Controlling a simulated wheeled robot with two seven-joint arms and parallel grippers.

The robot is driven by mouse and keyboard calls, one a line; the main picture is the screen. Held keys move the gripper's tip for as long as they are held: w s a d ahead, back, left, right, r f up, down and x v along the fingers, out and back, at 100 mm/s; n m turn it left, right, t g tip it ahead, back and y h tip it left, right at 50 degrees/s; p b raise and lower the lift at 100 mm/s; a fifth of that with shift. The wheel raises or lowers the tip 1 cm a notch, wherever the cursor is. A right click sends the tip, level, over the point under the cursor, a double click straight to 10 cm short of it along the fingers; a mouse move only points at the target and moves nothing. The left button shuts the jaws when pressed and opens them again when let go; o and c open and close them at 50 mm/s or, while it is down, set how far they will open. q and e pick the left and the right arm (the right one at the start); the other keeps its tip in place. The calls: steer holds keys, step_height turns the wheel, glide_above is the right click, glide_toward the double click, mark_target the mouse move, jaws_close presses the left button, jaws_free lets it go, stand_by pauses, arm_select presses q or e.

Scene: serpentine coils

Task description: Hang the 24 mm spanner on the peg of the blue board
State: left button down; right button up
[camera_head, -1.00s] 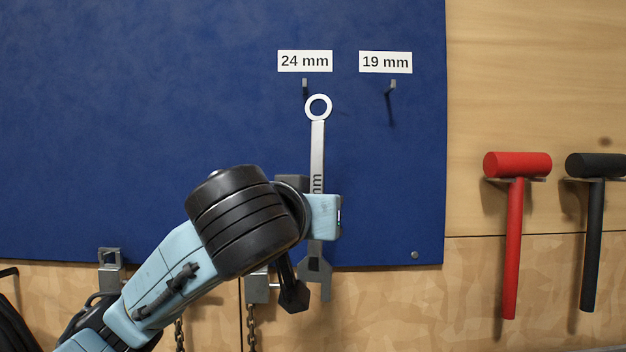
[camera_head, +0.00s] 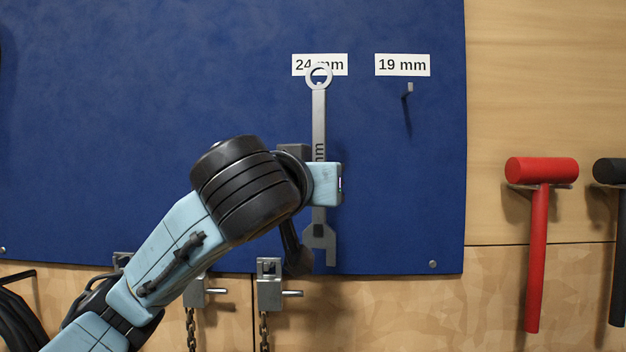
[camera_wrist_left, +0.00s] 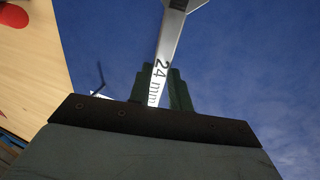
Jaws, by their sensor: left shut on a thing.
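The 24 mm spanner (camera_head: 319,120) is silver and upright, ring end up and open jaw down, in front of the blue board (camera_head: 150,90). My left gripper (camera_head: 322,184) is shut on its shaft. In the left wrist view, the spanner (camera_wrist_left: 166,55) shows its "24 mm" marking between the fingers (camera_wrist_left: 160,88). The ring overlaps the lower part of the 24 mm label (camera_head: 299,65). The peg below that label is hidden around the ring's lower rim; I cannot tell whether it passes through the ring. My right gripper is not in view.
The 19 mm peg (camera_head: 409,88) is bare below its label (camera_head: 402,65). A red mallet (camera_head: 540,172) and a black mallet (camera_head: 610,172) hang at the right. Metal brackets with chains (camera_head: 268,285) are below the board. The board around the spanner's right side is clear.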

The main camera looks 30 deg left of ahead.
arm_select(q)
steer(key=w+a+f, duration=0.1)
steer(key=w+a, duration=0.2)
steer(key=w, duration=0.2)
steer(key=shift+w+a+f+b, duration=0.15)
steer(key=shift+w+a+b, duration=0.1)
steer(key=shift+w+b, duration=0.15)
stand_by(0.4)
stand_by(0.6)
steer(key=c, duration=1.2)
jaws_free()
steer(key=shift+c, duration=0.2)
steer(key=shift+o, duration=0.2)
steer(key=shift+f, duration=0.1)
